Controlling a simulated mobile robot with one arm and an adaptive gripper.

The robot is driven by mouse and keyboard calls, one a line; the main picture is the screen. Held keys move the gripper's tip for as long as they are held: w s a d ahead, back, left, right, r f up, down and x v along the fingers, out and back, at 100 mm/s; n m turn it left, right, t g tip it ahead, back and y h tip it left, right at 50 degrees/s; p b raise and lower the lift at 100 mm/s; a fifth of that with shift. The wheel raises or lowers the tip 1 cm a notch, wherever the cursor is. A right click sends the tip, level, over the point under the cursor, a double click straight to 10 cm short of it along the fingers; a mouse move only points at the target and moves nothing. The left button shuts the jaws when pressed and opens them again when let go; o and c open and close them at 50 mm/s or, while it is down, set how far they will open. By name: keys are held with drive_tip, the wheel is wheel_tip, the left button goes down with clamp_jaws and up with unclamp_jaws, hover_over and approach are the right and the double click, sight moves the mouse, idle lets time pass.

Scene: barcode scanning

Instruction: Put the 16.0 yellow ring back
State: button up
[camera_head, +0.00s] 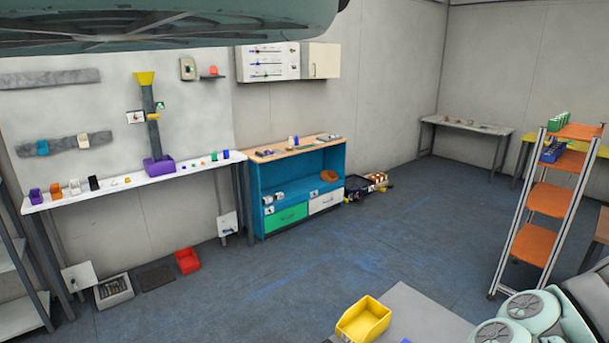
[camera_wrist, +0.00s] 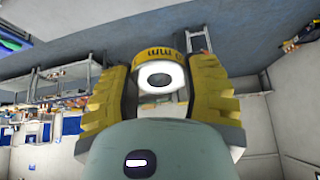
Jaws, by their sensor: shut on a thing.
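In the wrist view my gripper (camera_wrist: 160,74) is shut on a yellow ring (camera_wrist: 157,54). The ring is a short cylinder with a yellow band, dark lettering ending in "mm", and a pale end face around a dark round centre. It sits between the two ribbed yellow fingers, one on each side. The rest of its lettering is partly hidden, so I cannot read the size. Neither my gripper nor the ring can be made out in the head view.
A white wall panel (camera_head: 267,63) with small coloured items hangs above a blue cabinet (camera_head: 258,190). A white shelf (camera_head: 120,183) holds several small objects at left. A yellow bin (camera_head: 362,320) is in front, an orange shelf cart (camera_head: 549,200) at right. The middle floor is clear.

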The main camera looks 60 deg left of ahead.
wheel_tip(320, 180, up, 11)
drive_tip(key=p, duration=0.9)
